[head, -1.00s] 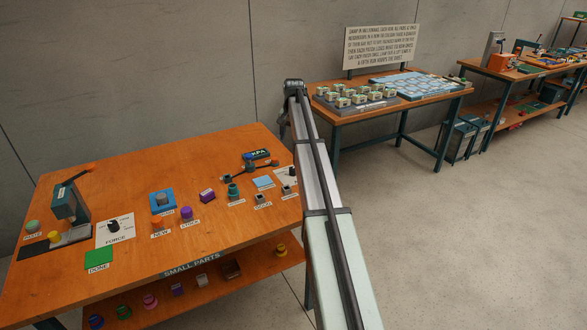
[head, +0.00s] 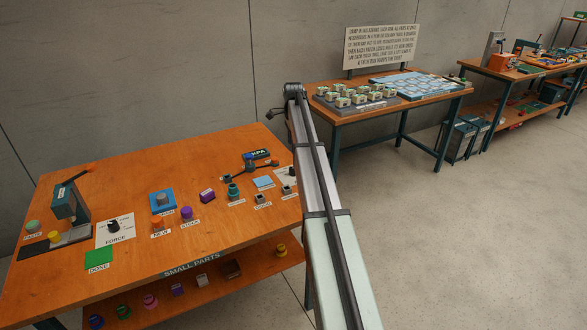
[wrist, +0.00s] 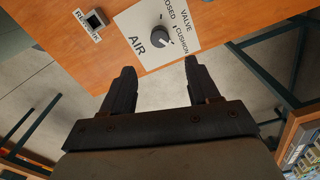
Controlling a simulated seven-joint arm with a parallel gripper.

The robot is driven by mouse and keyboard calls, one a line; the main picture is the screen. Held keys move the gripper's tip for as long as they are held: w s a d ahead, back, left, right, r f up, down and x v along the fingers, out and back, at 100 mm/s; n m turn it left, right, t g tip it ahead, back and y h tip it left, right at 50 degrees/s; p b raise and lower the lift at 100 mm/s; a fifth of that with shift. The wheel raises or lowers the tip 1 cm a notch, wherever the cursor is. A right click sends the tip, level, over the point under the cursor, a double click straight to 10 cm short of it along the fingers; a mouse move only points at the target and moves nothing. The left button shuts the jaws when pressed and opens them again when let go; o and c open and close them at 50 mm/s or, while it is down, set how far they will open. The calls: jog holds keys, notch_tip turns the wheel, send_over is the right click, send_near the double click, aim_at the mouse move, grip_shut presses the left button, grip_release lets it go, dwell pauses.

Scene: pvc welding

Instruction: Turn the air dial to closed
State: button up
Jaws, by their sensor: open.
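The air dial (wrist: 160,37) is a round dark knob on a white card (wrist: 138,20) marked AIR, VALVE, CLOSED and CUSHION, at the table edge in the wrist view. A light mark shows on the knob, but I cannot tell surely which label it points at. In the head view the card (head: 284,175) and its dark knob lie at the table's right end, partly hidden behind my arm. My gripper (wrist: 160,70) is open and empty. In the wrist view its two fingers sit on either side below the knob, apart from it.
A small dark block (wrist: 95,19) with a label stands left of the card. In the head view the orange table (head: 130,190) holds a force dial (head: 113,227), a green pad (head: 99,258) and several small parts. Open floor lies right of the table.

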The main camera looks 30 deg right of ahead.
aim_at(293, 171)
notch_tip(293, 171, down, 12)
dwell(0.5)
jog(key=c, duration=1)
